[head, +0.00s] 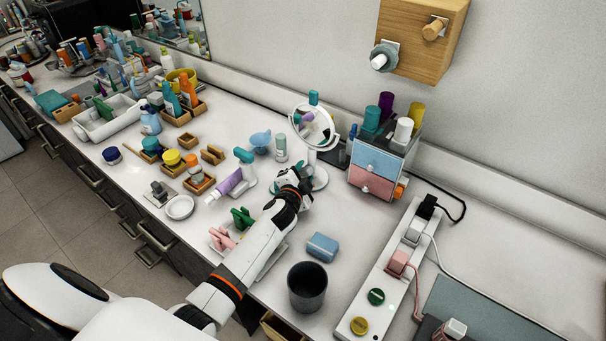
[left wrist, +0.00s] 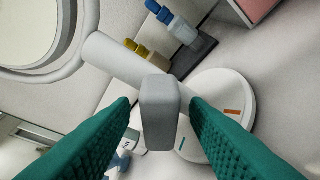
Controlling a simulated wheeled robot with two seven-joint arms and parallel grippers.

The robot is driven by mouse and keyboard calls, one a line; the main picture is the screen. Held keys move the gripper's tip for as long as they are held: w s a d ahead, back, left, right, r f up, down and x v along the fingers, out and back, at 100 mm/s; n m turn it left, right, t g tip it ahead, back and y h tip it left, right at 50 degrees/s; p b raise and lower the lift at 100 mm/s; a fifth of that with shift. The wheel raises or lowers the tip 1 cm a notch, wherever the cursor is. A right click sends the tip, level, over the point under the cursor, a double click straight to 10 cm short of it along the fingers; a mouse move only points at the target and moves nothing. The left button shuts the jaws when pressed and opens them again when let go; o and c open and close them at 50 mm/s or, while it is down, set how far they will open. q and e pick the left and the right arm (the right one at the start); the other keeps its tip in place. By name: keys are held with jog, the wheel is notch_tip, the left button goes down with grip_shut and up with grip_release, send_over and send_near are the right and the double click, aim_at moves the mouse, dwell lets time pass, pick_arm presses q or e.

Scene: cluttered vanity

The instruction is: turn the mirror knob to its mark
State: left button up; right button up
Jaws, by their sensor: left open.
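The round mirror (head: 314,124) stands on a white post and round base near the back of the vanity. Its rim also shows at the upper left of the left wrist view (left wrist: 70,62). The white round base (left wrist: 215,90) carries an orange mark (left wrist: 231,112) and a short teal mark (left wrist: 182,144). The gripper hides the knob in the head view.
A drawer box (head: 375,170) with cups on top stands right of the mirror. A blue block (head: 322,247), a dark cup (head: 307,287) and a power strip (head: 381,275) are nearer the front.

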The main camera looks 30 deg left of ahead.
pick_arm(q)
grip_shut()
jog(key=shift+r+n+h+p, duration=0.3)
jog(key=shift+n+p, duration=0.1)
jog(key=shift+p, duration=0.55)
jog(key=n+p, duration=0.1)
jog(key=p, duration=0.1)
jog(key=n+g+h+p, duration=0.1)
jog(key=n+p, duration=0.1)
jog(key=shift+a+h, duration=0.15)
jog(key=shift+h, duration=0.15)
jog(key=shift+a+f+n+g+h+p, duration=0.1)
jog(key=shift+n+g+h+p, duration=0.2)
jog(key=shift+n+h+p, duration=0.4)
jog(key=shift+f+n+h, duration=0.1)
jog(key=shift+n+h, duration=0.5)
jog(key=shift+n, duration=0.6)
grip_release()
